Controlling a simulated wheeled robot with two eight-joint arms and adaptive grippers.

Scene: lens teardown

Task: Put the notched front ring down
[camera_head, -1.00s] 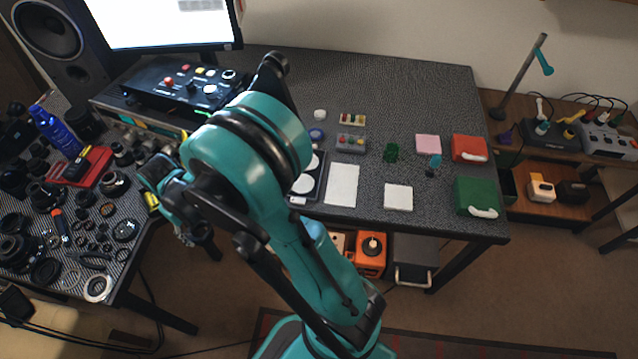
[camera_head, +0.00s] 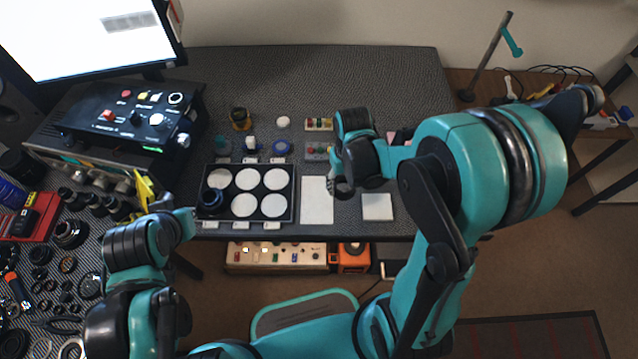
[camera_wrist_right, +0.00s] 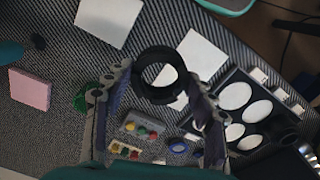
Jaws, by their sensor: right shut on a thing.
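The notched front ring (camera_wrist_right: 163,76) is a black ring held between the two fingertips of my right gripper (camera_wrist_right: 157,92) in the right wrist view. It hangs over the near part of a long white sheet, and I cannot tell its exact height. In the head view the right gripper (camera_head: 343,183) is at the sheet's right edge, with the dark ring (camera_head: 343,192) small at its tip. The white sheet (camera_head: 316,202) lies right of the black tray (camera_head: 290,215). My left arm shows at the lower left, but its gripper's fingers do not show.
The tray has several white discs, and a black lens barrel (camera_head: 213,199) stands in its front left place. A square white pad (camera_head: 377,208) lies to the right. A blue ring (camera_head: 281,148) and a grey block (camera_head: 316,151) lie behind. The table's far middle is clear.

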